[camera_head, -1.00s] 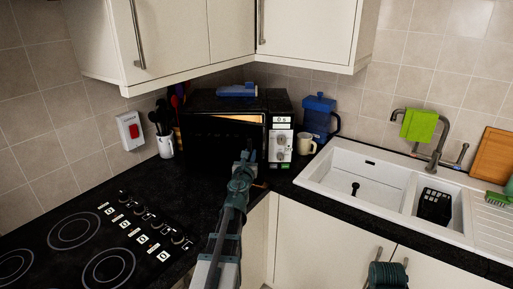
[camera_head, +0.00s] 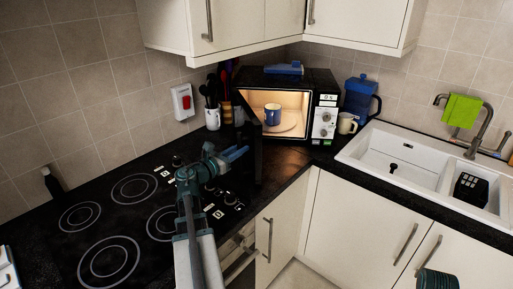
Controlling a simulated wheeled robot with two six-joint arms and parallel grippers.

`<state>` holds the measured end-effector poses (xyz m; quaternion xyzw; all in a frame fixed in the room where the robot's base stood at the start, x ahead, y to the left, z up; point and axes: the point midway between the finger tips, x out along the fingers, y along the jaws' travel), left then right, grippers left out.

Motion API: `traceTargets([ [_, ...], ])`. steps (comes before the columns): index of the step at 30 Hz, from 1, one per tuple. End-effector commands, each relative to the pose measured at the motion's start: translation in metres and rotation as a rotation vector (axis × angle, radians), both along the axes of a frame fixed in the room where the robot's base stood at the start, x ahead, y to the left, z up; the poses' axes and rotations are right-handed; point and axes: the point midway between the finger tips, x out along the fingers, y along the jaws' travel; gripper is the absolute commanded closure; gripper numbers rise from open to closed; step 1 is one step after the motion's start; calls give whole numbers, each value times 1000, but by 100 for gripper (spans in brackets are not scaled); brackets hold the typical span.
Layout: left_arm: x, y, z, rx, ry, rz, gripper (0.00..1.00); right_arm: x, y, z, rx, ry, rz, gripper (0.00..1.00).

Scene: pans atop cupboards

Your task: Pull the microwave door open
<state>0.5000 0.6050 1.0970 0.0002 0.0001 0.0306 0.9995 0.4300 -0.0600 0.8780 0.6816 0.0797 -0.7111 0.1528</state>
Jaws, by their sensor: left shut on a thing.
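The black microwave (camera_head: 328,88) stands in the counter corner with its lit interior showing. Its dark door (camera_head: 254,150) is swung wide open on its left side, seen nearly edge-on and pointing toward me. A blue mug (camera_head: 273,115) stands on the turntable inside. My left gripper (camera_head: 236,154) is at the door's outer edge, over the counter beside the hob, and is shut on the door's handle; the handle itself is mostly hidden. Of my right arm only a dark piece shows at the bottom right edge; its gripper fingers are out of view.
The black hob (camera_head: 103,262) lies left of my left arm. A cream mug (camera_head: 347,123) and blue jug (camera_head: 358,98) stand right of the microwave. The white sink (camera_head: 375,165) is further right. Counter in front of the microwave is clear.

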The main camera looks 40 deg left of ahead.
Motion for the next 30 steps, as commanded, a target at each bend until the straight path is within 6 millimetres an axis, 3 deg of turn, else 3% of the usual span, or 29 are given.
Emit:
traceTargets([
  [9,-31,30,1,-1,-2,5,100,0,0,0,0,0,0,50],
  [27,-38,37,1,0,-2,5,100,0,0,0,0,0,0,50],
  [28,-38,37,1,0,-2,5,76,0,0,0,0,0,0,50],
  [30,-38,37,1,0,-2,5,64,0,0,0,0,0,0,50],
])
